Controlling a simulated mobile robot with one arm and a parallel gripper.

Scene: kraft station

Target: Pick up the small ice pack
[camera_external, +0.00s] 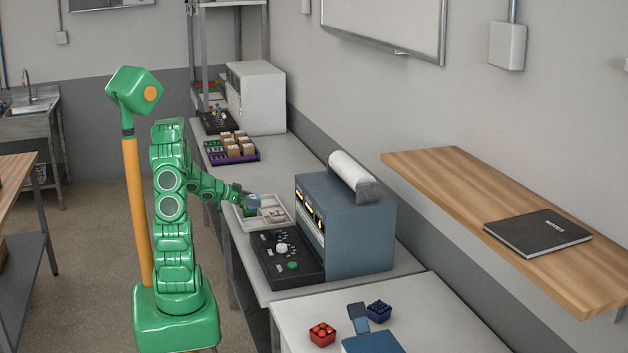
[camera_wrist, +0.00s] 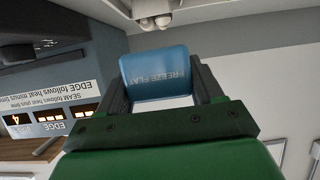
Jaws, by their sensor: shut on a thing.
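The small ice pack (camera_wrist: 155,74) is blue with the printed words "FREEZE FLAT". My gripper (camera_wrist: 160,92) is shut on it, with one dark finger on each side of the pack in the wrist view. In the external view my gripper (camera_external: 243,194) is at the bench, over the pale tray, with a bit of the blue pack (camera_external: 253,199) showing at its tip. From this view I cannot tell how far the pack is above the tray.
The pale divided tray (camera_external: 238,222) lies below my gripper. A blue-grey machine (camera_external: 360,235) with a roll on top and a black control panel (camera_external: 262,262) stand to the right. A purple tray (camera_external: 212,157) of boxes sits farther back. Red (camera_external: 322,333) and blue (camera_external: 379,311) containers are on the front table.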

